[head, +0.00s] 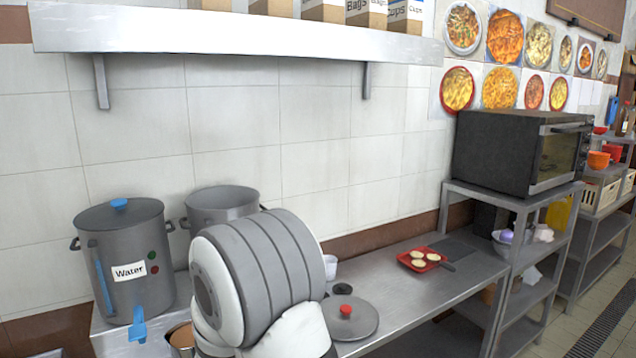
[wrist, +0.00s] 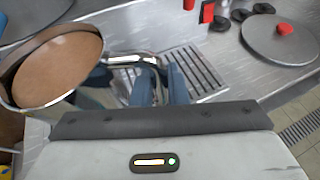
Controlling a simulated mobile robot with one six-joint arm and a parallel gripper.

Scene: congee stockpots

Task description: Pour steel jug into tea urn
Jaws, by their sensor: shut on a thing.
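A steel jug (wrist: 92,98) full of brown liquid (wrist: 58,66) shows at the left of the wrist view. My gripper (wrist: 138,82) has its blue fingers shut on the jug's handle (wrist: 152,62). The jug looks roughly level. In the head view, the jug's brown contents (head: 183,337) show low beside my arm, which hides my gripper. A grey urn (head: 122,258) with a blue lid knob, a blue tap and a "Water" label stands at the left, its lid on. I see no label reading tea.
An open grey pot (head: 222,200) stands behind, partly hidden by my arm. A round lid with a red knob (head: 346,311) lies on the steel counter (head: 420,298). A red tray (head: 424,260) of food lies farther right. A shelf (head: 240,36) overhangs the left counter.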

